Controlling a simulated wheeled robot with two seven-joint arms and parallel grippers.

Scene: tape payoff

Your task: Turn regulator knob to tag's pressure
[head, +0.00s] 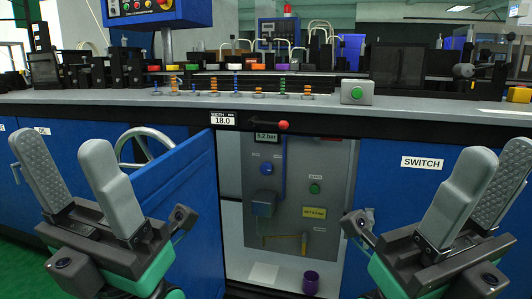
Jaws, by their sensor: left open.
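An open cabinet shows a grey panel (333,190) with a pressure display (266,137) that seems to read 5.2 bar; the first digit is hard to read. Below the display is a round blue knob (267,169), and a blue box-shaped unit (263,204) sits lower. A yellow tag (314,213) is on the panel; its small print is too blurred to read surely. A green button (314,188) is above the tag. My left gripper (61,147) is open and empty in front of the blue door. My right gripper (497,152) is open and empty, right of the opening.
The blue door (180,215) stands swung open on the left of the cabinet. A red-ended lever (283,125) juts out above the opening. A purple cup (311,282) stands on the cabinet floor. The grey counter (420,107) above carries machine parts.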

